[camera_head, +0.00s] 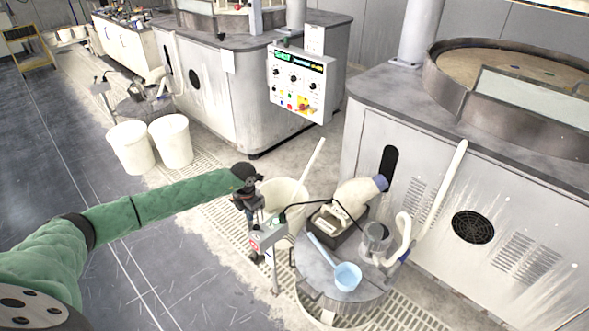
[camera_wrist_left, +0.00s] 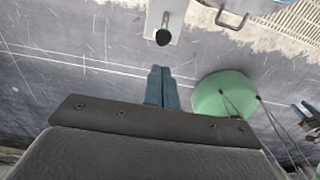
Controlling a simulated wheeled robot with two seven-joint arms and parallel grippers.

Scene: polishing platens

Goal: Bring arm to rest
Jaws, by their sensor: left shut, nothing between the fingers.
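My left arm, in a green sleeve, reaches from the lower left to the middle of the head view. Its left gripper (camera_head: 253,212) hangs at the dark wrist, in front of a white bucket (camera_head: 287,190) and just above a small grey switch box (camera_head: 268,236) on a post. In the left wrist view the two blue-grey fingers (camera_wrist_left: 162,84) are together with nothing between them. They point over the scratched dark floor. From the head view I cannot tell whether the gripper touches the box or bucket. My right gripper is in neither view.
A round drum lid (camera_head: 318,278) carries a blue ladle (camera_head: 346,275) and a dark bin (camera_head: 334,232) with a pale bottle. A grey polishing machine (camera_head: 400,205) stands at right. Two white buckets (camera_head: 131,147) stand further back. The floor at left (camera_head: 60,140) is clear.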

